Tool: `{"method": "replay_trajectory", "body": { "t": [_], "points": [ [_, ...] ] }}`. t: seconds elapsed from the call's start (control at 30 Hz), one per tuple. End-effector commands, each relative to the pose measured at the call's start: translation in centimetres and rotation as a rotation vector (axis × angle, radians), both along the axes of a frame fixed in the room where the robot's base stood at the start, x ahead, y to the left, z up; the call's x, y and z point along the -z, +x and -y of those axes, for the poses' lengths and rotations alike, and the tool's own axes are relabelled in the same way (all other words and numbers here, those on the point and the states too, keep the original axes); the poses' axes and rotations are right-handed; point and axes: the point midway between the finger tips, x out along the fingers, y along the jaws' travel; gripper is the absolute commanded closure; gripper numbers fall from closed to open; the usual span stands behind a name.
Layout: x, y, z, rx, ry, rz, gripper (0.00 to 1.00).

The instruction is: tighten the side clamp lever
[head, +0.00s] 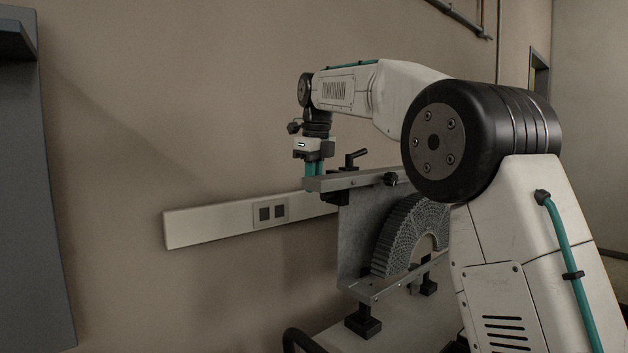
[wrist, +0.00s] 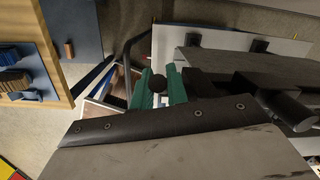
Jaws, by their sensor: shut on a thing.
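My gripper (head: 314,170) points down at the left end of the fixture's metal top bar (head: 345,180) in the head view. In the wrist view its two teal fingers (wrist: 160,76) stand either side of a dark round knob (wrist: 158,84), which I take as the end of the side clamp lever. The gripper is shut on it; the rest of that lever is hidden. An arched grey lattice specimen (head: 402,235) stands upright in the fixture below the bar. A black handle (head: 355,157) sits on top of the bar, right of the gripper.
A black knob (head: 390,179) is on the bar's front face. The fixture stands on black feet on a pale surface (head: 395,325). A white wall trunking with sockets (head: 230,220) runs behind. A wooden board with blue parts (wrist: 22,75) lies at left in the wrist view.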

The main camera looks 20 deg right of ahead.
Motion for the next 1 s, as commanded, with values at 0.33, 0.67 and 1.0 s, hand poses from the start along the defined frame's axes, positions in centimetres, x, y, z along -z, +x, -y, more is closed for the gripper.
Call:
{"method": "replay_trajectory", "body": {
  "t": [0.33,0.67,1.0],
  "points": [
    [1.0,0.9,-0.4,-0.001,-0.079,-0.193,1.00],
    [1.2,0.9,-0.4,0.000,-0.115,-0.280,1.00],
    [1.1,0.9,-0.4,0.000,-0.115,-0.277,0.59]
  ]
}}
